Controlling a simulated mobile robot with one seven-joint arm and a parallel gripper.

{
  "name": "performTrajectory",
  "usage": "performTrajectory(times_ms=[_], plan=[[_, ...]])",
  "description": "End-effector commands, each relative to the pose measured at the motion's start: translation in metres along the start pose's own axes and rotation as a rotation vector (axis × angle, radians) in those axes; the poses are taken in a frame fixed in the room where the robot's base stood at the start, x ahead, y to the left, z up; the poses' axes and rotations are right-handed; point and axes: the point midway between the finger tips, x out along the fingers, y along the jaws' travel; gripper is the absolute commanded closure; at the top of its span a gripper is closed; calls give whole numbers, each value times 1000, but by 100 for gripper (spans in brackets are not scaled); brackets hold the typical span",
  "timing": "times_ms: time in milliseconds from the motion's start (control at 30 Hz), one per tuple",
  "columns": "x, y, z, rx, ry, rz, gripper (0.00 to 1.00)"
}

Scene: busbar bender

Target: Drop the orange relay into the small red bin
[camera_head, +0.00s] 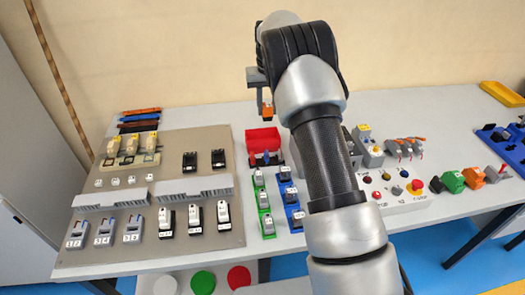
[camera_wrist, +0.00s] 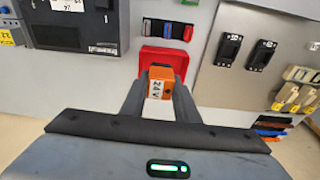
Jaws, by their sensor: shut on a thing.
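The orange relay (camera_wrist: 161,83) is held between the two fingers of my gripper (camera_wrist: 160,95), with a white label reading 24V facing the wrist camera. In the head view the relay (camera_head: 267,112) hangs below my gripper (camera_head: 266,102), above the table. The small red bin (camera_head: 262,140) stands on the table just below the relay in the head view. In the wrist view the red bin (camera_wrist: 165,55) shows behind the relay, which hides part of its near side. The relay appears above the bin, not resting in it.
A beige panel (camera_head: 180,243) with switches and breakers lies left of the bin. Green (camera_head: 264,203) and blue (camera_head: 290,193) rails with modules stand in front of it. A yellow tray (camera_head: 502,94) is at the far right. My arm hides the table's middle.

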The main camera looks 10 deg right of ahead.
Motion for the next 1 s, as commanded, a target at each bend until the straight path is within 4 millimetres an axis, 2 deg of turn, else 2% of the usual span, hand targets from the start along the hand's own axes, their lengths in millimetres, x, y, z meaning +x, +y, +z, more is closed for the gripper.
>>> performTrajectory(times_ms=[33, 100, 300, 467, 700, 867, 1000], plan=[[15, -1, -9, -4, 0, 0, 99], [24, -3, -19, -10, 0, -2, 99], [39, -8, -34, -23, 1, -8, 99], [49, -10, -36, -27, -2, -10, 99], [86, -10, -31, -28, -2, -10, 99], [101, -10, -30, -27, -1, -10, 99], [124, -10, -26, -27, -3, -10, 99]])
